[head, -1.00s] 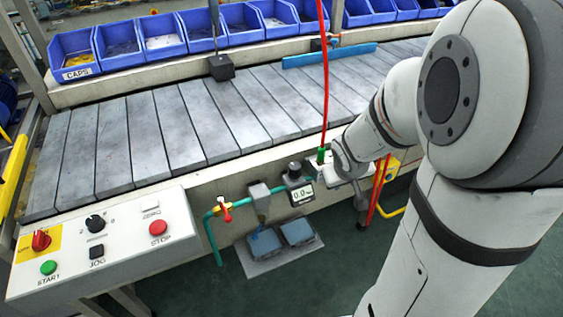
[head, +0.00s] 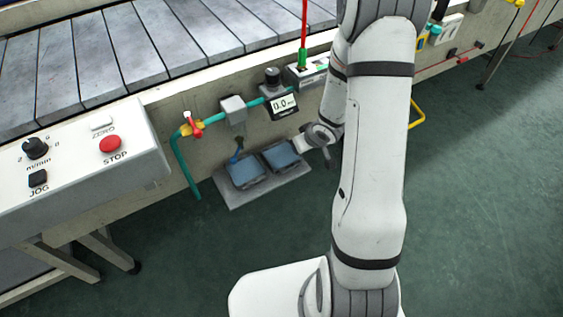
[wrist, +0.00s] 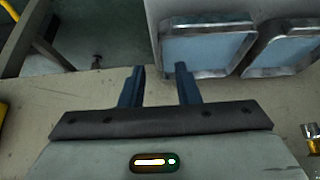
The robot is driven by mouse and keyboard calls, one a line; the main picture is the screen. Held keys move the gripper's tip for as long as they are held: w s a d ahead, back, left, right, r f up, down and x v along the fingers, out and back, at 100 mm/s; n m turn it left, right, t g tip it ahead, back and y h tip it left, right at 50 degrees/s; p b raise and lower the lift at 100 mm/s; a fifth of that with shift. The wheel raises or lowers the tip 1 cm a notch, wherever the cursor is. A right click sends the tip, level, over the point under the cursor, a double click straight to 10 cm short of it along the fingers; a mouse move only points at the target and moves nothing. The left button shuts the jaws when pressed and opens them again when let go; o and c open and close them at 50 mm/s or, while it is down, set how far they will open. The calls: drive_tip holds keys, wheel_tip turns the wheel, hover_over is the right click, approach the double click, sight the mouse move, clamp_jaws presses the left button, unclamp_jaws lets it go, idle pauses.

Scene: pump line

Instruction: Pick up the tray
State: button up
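I cannot make out anything that is clearly a tray. My gripper (wrist: 158,84) shows in the wrist view with its two dark blue fingers apart and nothing between them. In the head view the arm reaches down beside two blue pedals, and the fingertips are not clear there. The left pedal (head: 246,171) and right pedal (head: 281,155) stand on a grey floor plate (head: 262,194). In the wrist view the two metal-rimmed blue pedals (wrist: 205,52) are beyond the fingers, to the upper right; no contact is clear.
The conveyor (head: 80,60) runs along the back left. A control box (head: 75,170) juts out at the left. A green pipe (head: 183,170) with a red-handled valve (head: 193,125) and a gauge (head: 283,104) line the conveyor's side. Floor at the right (head: 480,200) is clear.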

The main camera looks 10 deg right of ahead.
sight(282, 158)
drive_tip(key=b+x, duration=0.2)
drive_tip(key=x, duration=0.2)
drive_tip(key=shift+a, duration=0.15)
clamp_jaws()
